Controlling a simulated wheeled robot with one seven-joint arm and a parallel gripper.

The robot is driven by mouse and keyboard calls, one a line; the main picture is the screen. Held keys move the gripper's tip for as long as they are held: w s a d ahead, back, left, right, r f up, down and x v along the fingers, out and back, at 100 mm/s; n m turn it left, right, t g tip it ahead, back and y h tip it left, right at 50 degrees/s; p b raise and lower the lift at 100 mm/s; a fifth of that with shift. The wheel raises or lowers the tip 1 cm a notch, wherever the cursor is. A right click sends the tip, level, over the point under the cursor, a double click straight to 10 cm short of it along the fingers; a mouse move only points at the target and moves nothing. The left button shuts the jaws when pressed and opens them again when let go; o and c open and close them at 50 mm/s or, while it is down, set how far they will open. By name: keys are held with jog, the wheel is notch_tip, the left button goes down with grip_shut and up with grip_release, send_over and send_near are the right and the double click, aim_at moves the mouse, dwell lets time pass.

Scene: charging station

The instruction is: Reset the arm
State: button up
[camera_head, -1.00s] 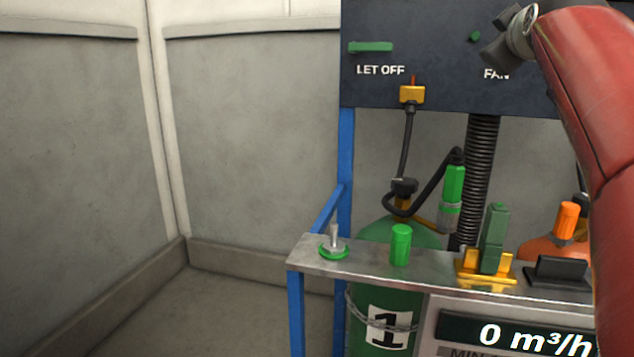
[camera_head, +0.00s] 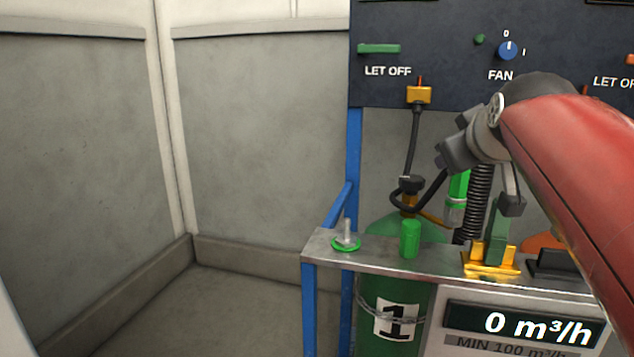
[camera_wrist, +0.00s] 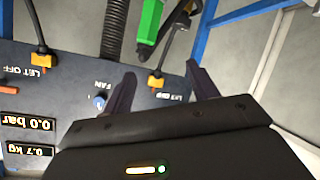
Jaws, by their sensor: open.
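My red arm (camera_head: 575,160) reaches in from the right edge of the head view. Its end with my gripper is bent in front of the station below the FAN knob (camera_head: 508,49); the fingers are mostly hidden there. In the wrist view my gripper (camera_wrist: 158,88) shows two dark fingers spread apart with nothing between them. Behind the fingers lies the dark control panel (camera_wrist: 60,95), with the blue FAN knob also in view (camera_wrist: 99,102). A green-tipped part (camera_wrist: 149,20) hangs at the top of the wrist view.
A metal shelf (camera_head: 325,250) carries a green cylinder (camera_head: 410,239), a metal peg with a green base (camera_head: 346,240) and a yellow holder (camera_head: 490,262). A green tank marked 1 (camera_head: 375,290) stands below. Black hoses run behind my arm. The floor at left is clear.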

jog(key=s+a+f+g, duration=0.1)
jog(key=s+f, duration=0.2)
jog(key=f, duration=0.2)
jog(key=s+a+f+m+g+y, duration=0.1)
jog(key=s+a+f, duration=0.1)
jog(key=s+f, duration=0.2)
jog(key=s+a+f+m+g, duration=0.1)
jog(key=s+a+f, duration=0.1)
jog(key=f, duration=0.4)
jog(key=shift+s+a+f+g, duration=0.1)
jog(key=shift+s+f+g, duration=0.1)
jog(key=shift+s+g, duration=0.35)
jog(key=s+a+f+m+g+y, duration=0.1)
jog(key=s+a+f+g, duration=0.1)
jog(key=s+f, duration=0.9)
notch_tip(320, 180, down, 3)
jog(key=shift+a+r+m+g+p, duration=0.2)
jog(key=shift+m+g+p, duration=0.2)
jog(key=shift+g, duration=0.25)
